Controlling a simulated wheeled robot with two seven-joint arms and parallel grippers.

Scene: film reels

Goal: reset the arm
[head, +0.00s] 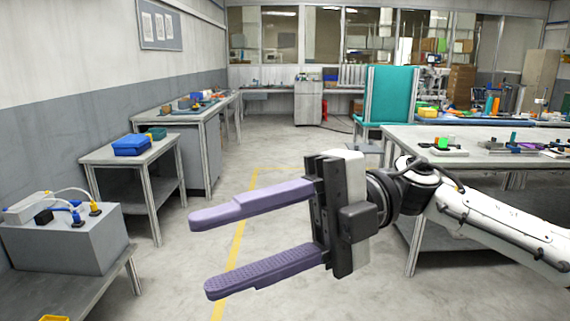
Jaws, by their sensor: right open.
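My right gripper (206,254) comes in from the right on a white arm. Its two purple fingers point left and stand wide apart with nothing between them. It hangs in the air in front of the open floor, apart from every table. My left gripper is outside the picture. No film reels can be made out.
A work table (480,138) with small parts stands at the right, behind my right arm. On the left are a grey box (65,245) with cables, a small table holding a blue case (131,145), and a longer bench (180,115). The floor (290,150) between is clear.

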